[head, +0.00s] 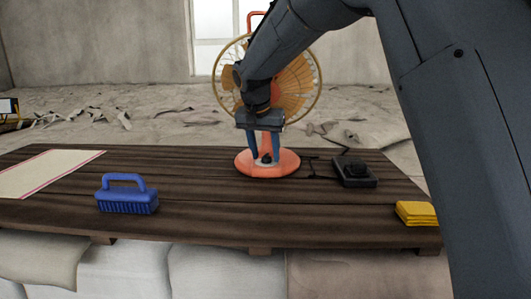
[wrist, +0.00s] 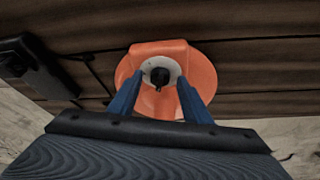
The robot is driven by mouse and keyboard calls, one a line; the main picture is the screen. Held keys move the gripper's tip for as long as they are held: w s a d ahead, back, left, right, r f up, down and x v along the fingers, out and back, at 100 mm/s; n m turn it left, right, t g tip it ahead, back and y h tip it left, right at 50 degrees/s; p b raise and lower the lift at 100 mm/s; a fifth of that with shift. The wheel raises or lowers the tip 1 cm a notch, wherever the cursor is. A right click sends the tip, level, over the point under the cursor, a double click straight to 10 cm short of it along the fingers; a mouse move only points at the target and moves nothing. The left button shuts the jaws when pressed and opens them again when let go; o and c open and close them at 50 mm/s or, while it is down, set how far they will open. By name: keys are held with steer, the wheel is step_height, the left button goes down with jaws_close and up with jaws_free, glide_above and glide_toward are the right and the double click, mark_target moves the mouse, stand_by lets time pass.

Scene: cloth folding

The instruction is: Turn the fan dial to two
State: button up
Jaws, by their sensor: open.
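An orange fan (head: 300,85) with a round wire cage stands upright on the wooden table. Its round orange base (head: 283,168) carries a black dial (head: 266,159), which also shows in the wrist view as a dark knob (wrist: 160,76) on a pale disc. My gripper (head: 264,160) is above the front of the base, pointing down. Its two blue fingers are open on either side of the dial. In the wrist view my gripper (wrist: 157,103) has the dial centred between and just beyond the fingertips. I cannot tell whether they touch it. No dial numbers are legible.
The dark plank table (head: 200,205) holds a blue brush (head: 127,200) at the left front, a cream cloth (head: 45,172) at far left, a black box (head: 355,173) with a cable to the right, and folded yellow cloth (head: 417,213) at the right edge.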

steer(key=d+b+v, duration=0.1)
steer(key=b+v, duration=0.1)
steer(key=v, duration=0.5)
steer(key=shift+a+r, duration=0.4)
steer(key=shift+a, duration=0.15)
